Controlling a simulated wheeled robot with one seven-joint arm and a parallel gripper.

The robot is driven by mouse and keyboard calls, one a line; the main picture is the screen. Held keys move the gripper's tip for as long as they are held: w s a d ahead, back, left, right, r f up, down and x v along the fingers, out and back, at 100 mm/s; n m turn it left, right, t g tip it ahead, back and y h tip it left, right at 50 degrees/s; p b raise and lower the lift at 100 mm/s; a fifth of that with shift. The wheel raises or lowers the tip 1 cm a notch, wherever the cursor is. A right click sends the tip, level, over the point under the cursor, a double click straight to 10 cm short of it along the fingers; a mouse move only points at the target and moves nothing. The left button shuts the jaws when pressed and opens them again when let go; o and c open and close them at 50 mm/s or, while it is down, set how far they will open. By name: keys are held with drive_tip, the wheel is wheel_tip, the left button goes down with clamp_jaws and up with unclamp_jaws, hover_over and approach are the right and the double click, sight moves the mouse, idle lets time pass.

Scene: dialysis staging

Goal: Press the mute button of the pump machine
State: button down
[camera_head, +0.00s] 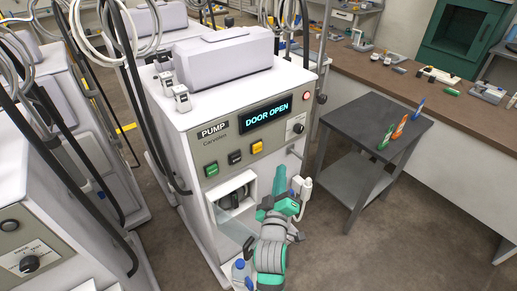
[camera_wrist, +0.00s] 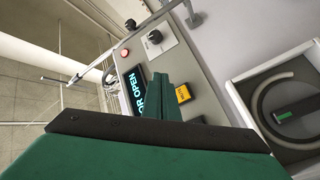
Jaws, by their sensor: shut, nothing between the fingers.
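The white pump machine (camera_head: 190,130) stands in the middle of the head view, with a lit "DOOR OPEN" display (camera_head: 266,114). Below the display is a row of green, black and yellow buttons. The yellow button (camera_head: 257,147) is at the right end of the row; it also shows in the wrist view (camera_wrist: 183,93), its label too small to read surely. My gripper (camera_head: 281,176) is shut and empty, in front of the machine, below and right of the yellow button. In the wrist view my green fingers (camera_wrist: 158,88) appear beside the yellow button, apparently not touching it; they hide the other buttons.
The pump's door is open, baring a compartment (camera_head: 233,196) with a round rotor. A knob (camera_head: 298,128) and a red light (camera_head: 306,96) are right of the display. A grey side table (camera_head: 362,122) with several coloured items stands at right. Other machines crowd the left.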

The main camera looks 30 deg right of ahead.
sight(257, 147)
drive_tip(key=w, duration=0.8)
drive_tip(key=shift+w+a, duration=0.3)
drive_tip(key=shift+w, duration=0.05)
drive_tip(key=shift+w, duration=0.1)
idle(0.7)
drive_tip(key=shift+s+d, duration=0.1)
drive_tip(key=shift+s, duration=0.1)
idle(0.4)
idle(0.4)
drive_tip(key=shift+w, duration=0.15)
drive_tip(key=shift+w, duration=0.5)
